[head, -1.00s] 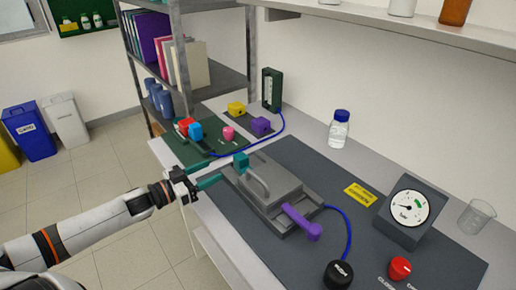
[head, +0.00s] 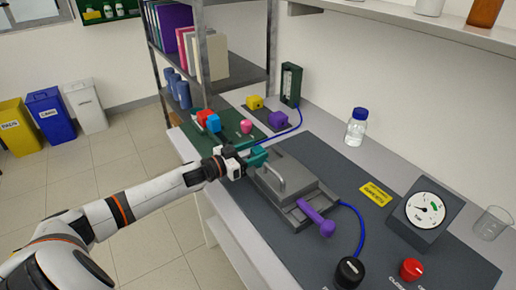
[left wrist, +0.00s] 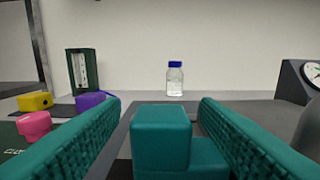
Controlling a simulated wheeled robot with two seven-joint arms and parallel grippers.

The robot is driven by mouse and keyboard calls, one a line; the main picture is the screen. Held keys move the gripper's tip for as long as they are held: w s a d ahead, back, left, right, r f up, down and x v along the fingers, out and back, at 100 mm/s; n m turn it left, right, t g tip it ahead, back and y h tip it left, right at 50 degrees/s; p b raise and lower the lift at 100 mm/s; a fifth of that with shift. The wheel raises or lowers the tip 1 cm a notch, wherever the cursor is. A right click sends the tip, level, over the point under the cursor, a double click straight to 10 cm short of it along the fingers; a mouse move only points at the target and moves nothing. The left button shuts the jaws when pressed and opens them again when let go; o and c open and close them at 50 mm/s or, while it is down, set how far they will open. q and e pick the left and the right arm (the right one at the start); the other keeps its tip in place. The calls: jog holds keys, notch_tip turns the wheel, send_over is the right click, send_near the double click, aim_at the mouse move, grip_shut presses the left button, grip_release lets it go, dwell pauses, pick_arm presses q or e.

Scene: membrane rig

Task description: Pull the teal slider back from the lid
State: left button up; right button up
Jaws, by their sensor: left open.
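The teal slider (head: 259,155) is a small stepped block at the left end of the grey rig, beside the lid (head: 294,185) with its arched handle. In the left wrist view the slider (left wrist: 161,140) stands between two ribbed teal fingers. My left gripper (head: 250,161) is open around the slider, with a finger on either side. A gap shows at the left finger; contact on the right is unclear. In the head view the gripper partly hides the slider. My right gripper is out of view.
A purple lever (head: 317,218) sits at the lid's right front. A gauge (head: 426,211), black knob (head: 349,271) and red knob (head: 411,269) stand to the right. A bottle (head: 356,127) stands behind. Coloured blocks lie on a green board (head: 228,142) beyond the gripper.

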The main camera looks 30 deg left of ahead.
pick_arm(q)
jog(key=shift+x, duration=0.95)
jog(key=shift+c, duration=0.6)
